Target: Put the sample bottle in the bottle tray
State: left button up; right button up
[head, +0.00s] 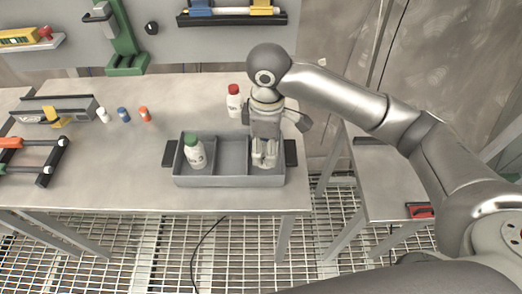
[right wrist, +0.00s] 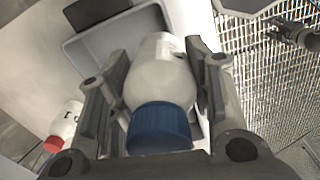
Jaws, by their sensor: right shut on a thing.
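The bottle tray (head: 229,181) is a grey box with compartments and dark side handles on the steel table. A white bottle with a green cap (head: 194,152) stands in its left compartment; the middle one is empty. My right gripper (head: 265,160) points down at the right compartment, shut on a white sample bottle. In the right wrist view this bottle (right wrist: 160,80) has a blue cap and sits between the fingers (right wrist: 158,100), with the tray (right wrist: 125,35) around its far end. I cannot tell whether its base touches the tray floor. My left gripper is not in view.
A red-capped white bottle (head: 234,101) stands just behind the tray, also in the right wrist view (right wrist: 65,125). Several small bottles (head: 124,115), a grey device (head: 58,108) and a rack (head: 33,160) are on the left. The table between is clear.

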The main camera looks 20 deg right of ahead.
jog(key=w+f, duration=0.2)
jog(key=f, duration=0.1)
jog(key=w+d+f, duration=0.1)
jog(key=w+f, duration=0.2)
jog(key=shift+w+d+p, duration=0.2)
jog(key=shift+w+p, duration=0.1)
jog(key=shift+p, duration=0.1)
notch_tip(320, 180, down, 3)
jog(key=shift+f+p, duration=0.1)
jog(key=shift+p, duration=0.45)
jog(key=shift+f, duration=0.15)
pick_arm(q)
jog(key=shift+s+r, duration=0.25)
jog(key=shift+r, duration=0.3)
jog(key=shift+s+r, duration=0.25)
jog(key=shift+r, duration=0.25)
pick_arm(e)
jog(key=o, duration=1.1)
jog(key=shift+f, duration=0.1)
jog(key=shift+o, duration=0.2)
pick_arm(q)
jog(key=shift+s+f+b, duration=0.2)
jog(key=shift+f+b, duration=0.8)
jog(key=shift+b, duration=0.05)
pick_arm(e)
notch_tip(320, 180, up, 12)
